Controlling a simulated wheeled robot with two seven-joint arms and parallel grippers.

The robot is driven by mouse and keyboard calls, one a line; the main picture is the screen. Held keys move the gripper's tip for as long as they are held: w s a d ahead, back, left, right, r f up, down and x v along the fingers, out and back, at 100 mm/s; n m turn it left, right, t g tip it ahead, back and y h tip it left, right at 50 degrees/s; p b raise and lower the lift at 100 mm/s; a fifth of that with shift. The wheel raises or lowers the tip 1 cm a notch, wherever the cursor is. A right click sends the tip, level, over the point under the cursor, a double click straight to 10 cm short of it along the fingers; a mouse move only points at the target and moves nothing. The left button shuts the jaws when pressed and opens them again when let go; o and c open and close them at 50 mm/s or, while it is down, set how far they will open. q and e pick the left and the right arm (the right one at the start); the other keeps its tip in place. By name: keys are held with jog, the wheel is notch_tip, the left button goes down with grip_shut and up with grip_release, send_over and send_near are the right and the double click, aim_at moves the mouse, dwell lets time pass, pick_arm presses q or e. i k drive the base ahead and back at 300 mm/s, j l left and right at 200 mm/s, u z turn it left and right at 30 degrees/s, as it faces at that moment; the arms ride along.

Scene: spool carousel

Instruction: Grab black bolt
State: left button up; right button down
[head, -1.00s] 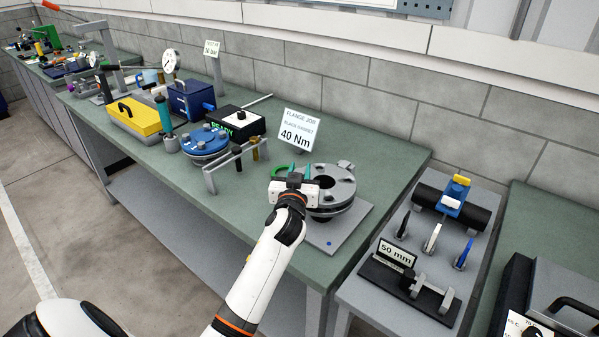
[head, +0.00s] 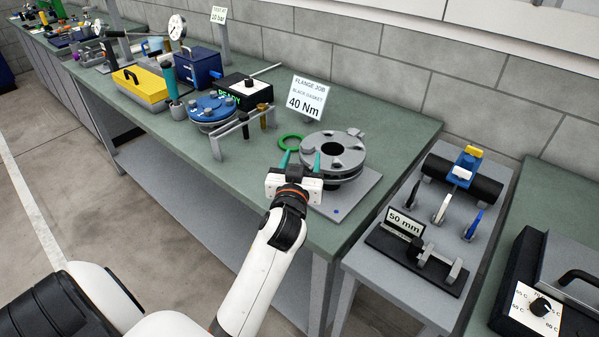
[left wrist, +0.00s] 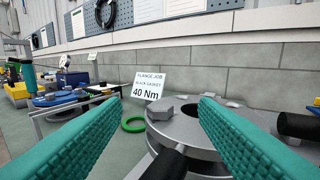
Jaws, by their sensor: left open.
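My left gripper (head: 300,162) is open at the near left edge of the grey flange (head: 345,150), its teal fingers pointing toward the flange. In the left wrist view the fingers (left wrist: 160,106) stand wide apart. A black cylindrical piece, seemingly the black bolt (left wrist: 166,164), shows low between them in front of the flange, its lower end cut off by the frame. A grey hex bolt head (left wrist: 160,112) sits just behind it. Another dark upright pin (head: 245,129) stands by the small grey rack (head: 230,134). My right gripper is not in view.
A green ring (head: 291,142) lies left of the flange, before the 40 Nm sign (head: 306,97). A blue flange (head: 212,108) and a black box (head: 247,90) stand farther left. A side stand with a 50 mm gauge (head: 405,223) is at right.

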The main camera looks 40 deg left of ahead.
aim_at(242, 117)
jog(key=u, duration=1.5)
